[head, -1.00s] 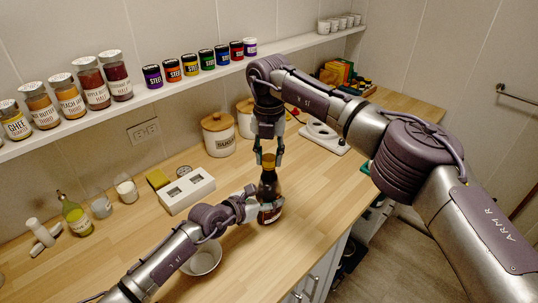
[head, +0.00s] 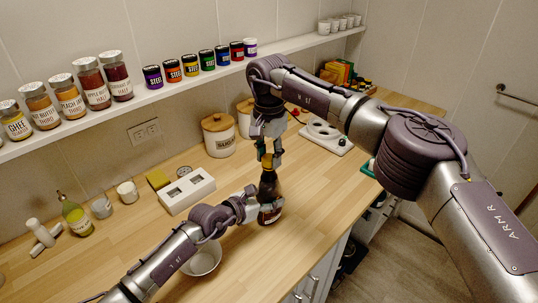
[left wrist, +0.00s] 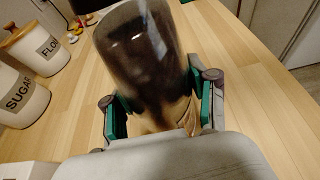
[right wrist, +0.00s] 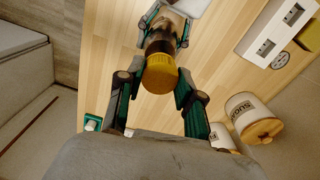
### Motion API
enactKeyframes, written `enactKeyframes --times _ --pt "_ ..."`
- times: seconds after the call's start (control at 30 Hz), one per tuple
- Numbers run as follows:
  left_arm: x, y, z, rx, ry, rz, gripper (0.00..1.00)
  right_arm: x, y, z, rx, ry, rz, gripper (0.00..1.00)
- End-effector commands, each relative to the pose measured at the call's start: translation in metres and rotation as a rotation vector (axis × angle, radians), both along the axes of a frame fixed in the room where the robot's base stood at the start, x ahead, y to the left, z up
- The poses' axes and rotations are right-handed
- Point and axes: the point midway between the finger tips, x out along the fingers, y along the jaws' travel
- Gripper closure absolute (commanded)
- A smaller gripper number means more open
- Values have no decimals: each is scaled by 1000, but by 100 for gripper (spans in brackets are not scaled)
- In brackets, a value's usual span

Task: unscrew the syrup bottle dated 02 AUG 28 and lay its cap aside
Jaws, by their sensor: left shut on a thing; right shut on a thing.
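The dark brown syrup bottle (head: 269,187) stands upright near the counter's front edge. Its date is not readable. My left gripper (head: 257,212) is shut around the lower body of the bottle. The left wrist view shows the dark glass (left wrist: 140,50) between its green pads. My right gripper (head: 268,152) points down from above and is shut on the yellow cap (right wrist: 161,74), one finger on each side in the right wrist view. The cap is at the bottle's top, in line with the neck; whether its thread is loose cannot be told.
A white bowl (head: 203,259) sits beside my left forearm. A white block with square openings (head: 187,192) stands behind it. Bare wood (head: 125,222) lies to the left.

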Motion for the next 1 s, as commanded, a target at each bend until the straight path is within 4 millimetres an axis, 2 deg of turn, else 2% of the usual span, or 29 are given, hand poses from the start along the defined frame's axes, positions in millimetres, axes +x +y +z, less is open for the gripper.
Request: enactKeyframes --times 0.1,0.2,1.0 --pt "0 1 -2 3 3 0 100 0 0 0 -1 -1 198 100" --pt "0 1 -2 3 3 0 100 0 0 0 0 0 290 100" --pt "-1 0 -2 3 3 0 100 0 0 5 0 -1 282 100"
